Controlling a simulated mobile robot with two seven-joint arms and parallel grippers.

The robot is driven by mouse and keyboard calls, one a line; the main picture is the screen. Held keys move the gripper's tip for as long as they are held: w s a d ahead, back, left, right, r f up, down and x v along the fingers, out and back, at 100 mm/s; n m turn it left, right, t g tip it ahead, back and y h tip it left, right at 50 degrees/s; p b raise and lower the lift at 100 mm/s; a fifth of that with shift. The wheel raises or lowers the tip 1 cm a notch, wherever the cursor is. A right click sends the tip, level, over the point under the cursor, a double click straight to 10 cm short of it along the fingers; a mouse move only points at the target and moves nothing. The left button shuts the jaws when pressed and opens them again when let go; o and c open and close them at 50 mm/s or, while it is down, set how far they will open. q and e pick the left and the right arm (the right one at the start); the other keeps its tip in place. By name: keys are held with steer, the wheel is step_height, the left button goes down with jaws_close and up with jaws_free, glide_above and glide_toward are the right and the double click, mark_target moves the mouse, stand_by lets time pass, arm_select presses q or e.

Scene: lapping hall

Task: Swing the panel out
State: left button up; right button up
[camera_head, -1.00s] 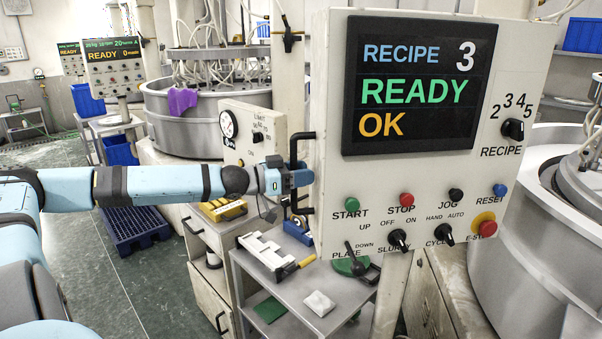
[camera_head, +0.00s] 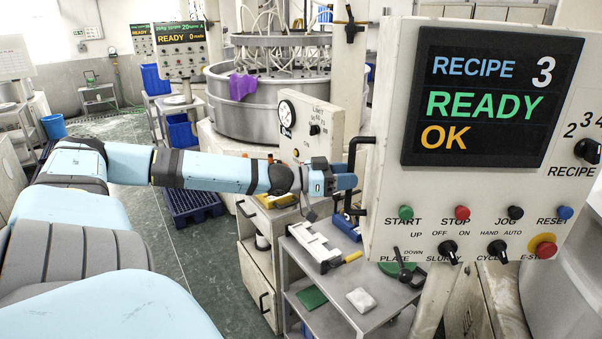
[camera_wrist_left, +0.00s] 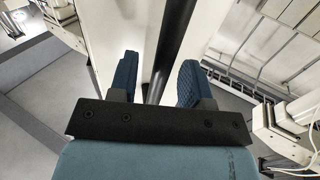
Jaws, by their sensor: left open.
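The panel (camera_head: 390,190) is a cream control box at the right of the head view. Its dark screen (camera_head: 490,100) reads RECIPE 3, READY, OK. A black bar handle (camera_head: 355,144) stands out from its left edge. My left gripper (camera_head: 347,182) is at the handle, covering its middle. In the left wrist view, the open blue fingers (camera_wrist_left: 157,80) stand apart with the dark handle bar (camera_wrist_left: 174,45) running up between them. The bar looks nearer the right finger; contact cannot be told. My right gripper is in neither view.
Below the panel's left side is a grey trolley (camera_head: 372,318) with a white fixture (camera_head: 314,246) and a white block (camera_head: 361,299). A gauge box (camera_head: 312,130) stands behind the gripper. A round machine (camera_head: 262,112) is farther back. Green floor shows left.

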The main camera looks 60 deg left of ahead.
arm_select(q)
steer(key=p+v, duration=0.1)
steer(key=v, duration=0.9)
steer(key=shift+s+a+p, duration=0.15)
steer(key=shift+s+p, duration=0.2)
steer(key=shift+s, duration=0.05)
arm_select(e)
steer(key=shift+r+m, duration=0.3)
arm_select(q)
steer(key=shift+f, duration=0.1)
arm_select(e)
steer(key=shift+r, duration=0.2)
